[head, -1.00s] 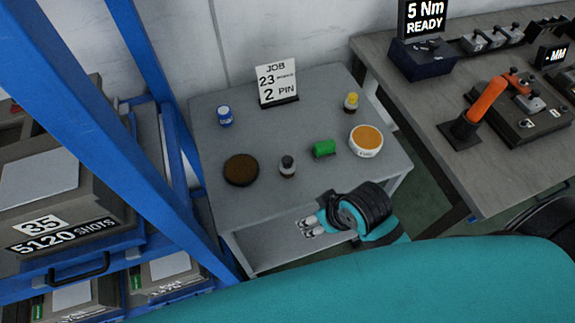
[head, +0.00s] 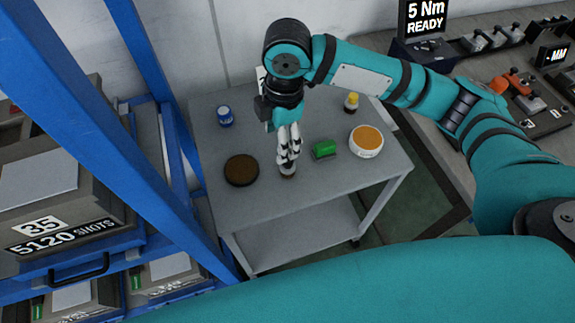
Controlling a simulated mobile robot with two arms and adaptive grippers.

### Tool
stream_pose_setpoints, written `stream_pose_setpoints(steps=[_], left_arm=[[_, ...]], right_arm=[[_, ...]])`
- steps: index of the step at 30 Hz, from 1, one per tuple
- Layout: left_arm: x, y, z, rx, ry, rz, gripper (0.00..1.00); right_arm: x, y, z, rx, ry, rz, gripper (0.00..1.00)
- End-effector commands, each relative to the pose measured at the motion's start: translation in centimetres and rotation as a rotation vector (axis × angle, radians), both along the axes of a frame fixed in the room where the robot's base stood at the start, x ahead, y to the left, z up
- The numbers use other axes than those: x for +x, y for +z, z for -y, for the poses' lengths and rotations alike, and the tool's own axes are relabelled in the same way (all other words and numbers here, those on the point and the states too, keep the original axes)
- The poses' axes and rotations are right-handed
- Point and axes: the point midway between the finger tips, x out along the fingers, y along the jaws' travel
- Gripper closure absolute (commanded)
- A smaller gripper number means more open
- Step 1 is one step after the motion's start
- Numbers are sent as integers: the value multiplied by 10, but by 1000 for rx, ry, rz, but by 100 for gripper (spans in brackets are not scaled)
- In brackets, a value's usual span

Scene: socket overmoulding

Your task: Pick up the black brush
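A small dark-topped upright object, which I take for the black brush (head: 288,176), stands on the grey table between a brown round dish and a green block. My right gripper (head: 288,164) points down over it from above. Its pale fingers come down around the object and hide most of it; only its base shows below the fingertips. Whether the fingers are closed on it or just around it is not clear. My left gripper is not in view.
On the grey table (head: 330,178) are the brown dish (head: 241,170), the green block (head: 324,149), a white tub with orange contents (head: 366,141), a blue-capped pot (head: 225,116) and a yellow-capped bottle (head: 351,102). A blue rack (head: 160,110) stands close at left.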

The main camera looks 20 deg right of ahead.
Motion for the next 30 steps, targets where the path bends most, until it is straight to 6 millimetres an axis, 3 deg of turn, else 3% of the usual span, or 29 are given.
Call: stream_pose_setpoints(steps=[4, 8, 21, 30], left_arm=[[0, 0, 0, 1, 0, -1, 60], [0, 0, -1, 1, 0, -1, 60], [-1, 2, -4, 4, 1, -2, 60], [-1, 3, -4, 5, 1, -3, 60]], right_arm=[[11, 21, 23, -64, 23, -18, 37], [13, 19, 29, -78, 28, -31, 37], [12, -70, 28, -78, 28, -32, 37], [13, -98, 27, -75, 30, -28, 37]])
